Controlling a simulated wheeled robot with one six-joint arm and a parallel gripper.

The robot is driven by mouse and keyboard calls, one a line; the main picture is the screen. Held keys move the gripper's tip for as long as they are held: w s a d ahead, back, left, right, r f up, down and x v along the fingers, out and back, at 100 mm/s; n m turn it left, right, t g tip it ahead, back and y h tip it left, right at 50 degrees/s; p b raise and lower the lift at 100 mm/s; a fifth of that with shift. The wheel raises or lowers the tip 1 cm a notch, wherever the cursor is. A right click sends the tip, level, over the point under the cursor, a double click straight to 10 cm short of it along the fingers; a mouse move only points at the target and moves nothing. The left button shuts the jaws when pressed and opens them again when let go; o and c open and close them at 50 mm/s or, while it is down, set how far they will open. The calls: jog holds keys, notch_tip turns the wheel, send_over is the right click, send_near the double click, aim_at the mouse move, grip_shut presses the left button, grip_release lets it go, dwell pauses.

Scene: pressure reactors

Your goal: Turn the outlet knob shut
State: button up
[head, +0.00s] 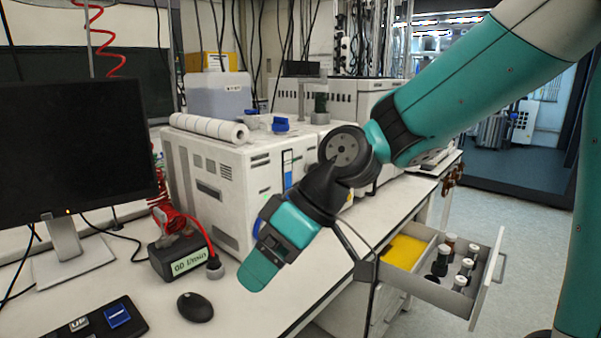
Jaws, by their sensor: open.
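My gripper (260,272) reaches in from the right and points down to the left over the bench. It is seen from the side, with its teal end in front of the white bench instrument (215,180); it is open and no object shows in it. I cannot pick out an outlet knob for certain. I cannot tell whether that fitting is a knob.
A monitor (75,150), a mouse (195,307) and a dark pad (100,322) are on the bench. A paper roll (209,129) lies on the instrument. An open drawer (487,280) with several bottles juts out at right. Floor (440,240) shows beyond it.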

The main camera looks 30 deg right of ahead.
jog(key=w+d+f+t+y, duration=0.15)
jog(key=w+d+t, duration=0.65)
jog(key=w+d, duration=0.9)
jog(key=w+d+f+m+t+h+b, duration=0.1)
jog(key=d+m+t+h, duration=0.4)
jog(key=d, duration=1.3)
jog(key=w+a+p, duration=0.2)
jog(key=w, duration=0.3)
jog(key=w+a+n+t+y+p, duration=0.1)
jog(key=w+a+p, duration=0.1)
jog(key=w, duration=0.4)
jog(key=w+a+y+p, duration=0.1)
jog(key=w+a+p, duration=0.1)
jog(key=w, duration=0.3)
jog(key=shift+w+n+t, duration=0.15)
jog(key=shift+n+t, duration=0.15)
jog(key=shift+t, duration=0.1)
jog(key=shift+f, duration=0.1)
jog(key=c, duration=0.9)
